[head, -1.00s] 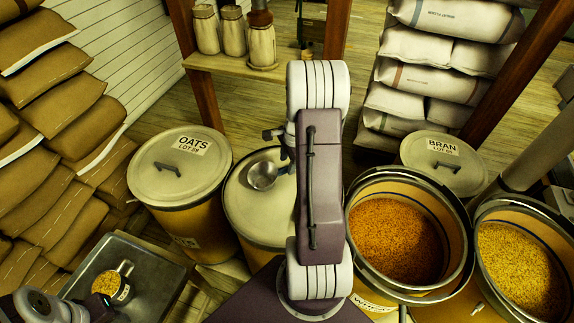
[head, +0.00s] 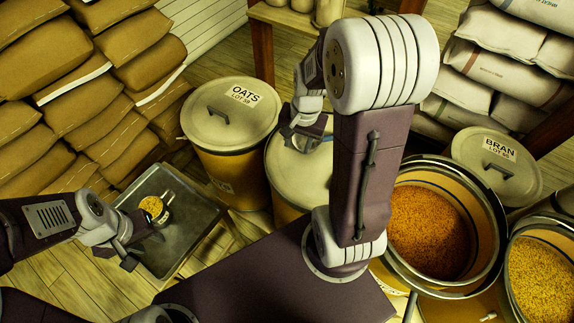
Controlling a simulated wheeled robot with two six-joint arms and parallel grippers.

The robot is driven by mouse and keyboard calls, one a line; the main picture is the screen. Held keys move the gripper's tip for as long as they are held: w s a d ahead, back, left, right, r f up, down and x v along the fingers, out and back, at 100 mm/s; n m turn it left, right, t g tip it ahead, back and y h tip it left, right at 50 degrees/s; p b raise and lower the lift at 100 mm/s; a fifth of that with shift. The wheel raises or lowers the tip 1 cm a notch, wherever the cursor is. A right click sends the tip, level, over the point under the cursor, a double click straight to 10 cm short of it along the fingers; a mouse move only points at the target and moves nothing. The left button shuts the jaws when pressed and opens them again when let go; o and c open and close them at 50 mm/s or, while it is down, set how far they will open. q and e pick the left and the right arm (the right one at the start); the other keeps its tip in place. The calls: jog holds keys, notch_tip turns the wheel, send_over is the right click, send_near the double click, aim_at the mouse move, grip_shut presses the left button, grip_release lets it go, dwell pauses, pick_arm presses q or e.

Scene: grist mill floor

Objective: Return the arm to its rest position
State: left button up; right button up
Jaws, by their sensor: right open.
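My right arm rises in the middle of the head view and bends over at the top. My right gripper (head: 303,127) hangs over the pale lid of the middle drum (head: 292,177), open, with nothing seen between its fingers. My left gripper (head: 138,246) comes in from the left over the grey tray (head: 196,232), close beside a small cup of yellow grain (head: 153,207). Its fingers are small and dark, and I cannot tell how far apart they are or whether they touch the cup.
The oats drum (head: 226,128) stands left of the middle drum. An open drum of orange grain (head: 428,232), another of yellow grain (head: 541,275) and the bran drum (head: 497,165) stand on the right. Brown sacks (head: 70,110) are stacked left, pale sacks (head: 500,70) right.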

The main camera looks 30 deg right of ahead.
jog(key=s+a+f+n, duration=0.1)
jog(key=s+a+n, duration=0.5)
jog(key=a+n, duration=0.3)
jog(key=shift+s+f, duration=0.2)
jog(key=shift+f, duration=0.05)
